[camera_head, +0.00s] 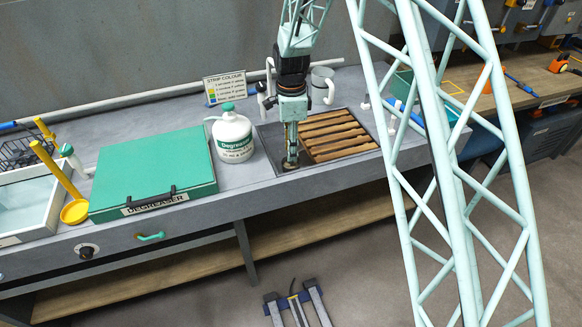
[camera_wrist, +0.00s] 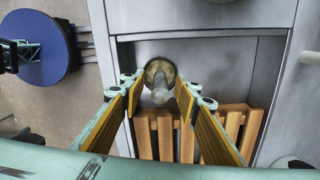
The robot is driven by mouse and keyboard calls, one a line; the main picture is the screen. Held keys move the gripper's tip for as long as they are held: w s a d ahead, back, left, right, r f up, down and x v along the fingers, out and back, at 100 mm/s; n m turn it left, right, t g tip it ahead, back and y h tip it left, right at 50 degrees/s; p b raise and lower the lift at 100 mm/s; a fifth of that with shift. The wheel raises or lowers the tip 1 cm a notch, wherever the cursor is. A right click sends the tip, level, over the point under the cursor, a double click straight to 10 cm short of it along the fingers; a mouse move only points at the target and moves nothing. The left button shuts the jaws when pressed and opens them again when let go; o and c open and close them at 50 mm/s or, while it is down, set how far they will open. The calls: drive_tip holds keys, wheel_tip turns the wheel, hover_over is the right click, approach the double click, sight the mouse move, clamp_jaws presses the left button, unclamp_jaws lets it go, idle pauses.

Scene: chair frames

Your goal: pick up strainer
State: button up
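A round, dull brown-grey strainer (camera_wrist: 161,72) with a pale knob-like stem sits in the recessed basin, beside the wooden slats. In the head view its dark round rim (camera_head: 290,164) shows at the basin's left side. My gripper (camera_wrist: 158,88) is open, its yellow-lined fingers spread on either side of the stem. In the head view my gripper (camera_head: 291,148) points straight down over the strainer, and the fingers partly cover it. I cannot tell whether the fingers touch the stem.
Wooden slats (camera_head: 335,135) fill the basin's right part. A strip colour sign (camera_head: 224,87) stands behind.

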drive_tip(key=shift+f, duration=1.1)
clamp_jaws()
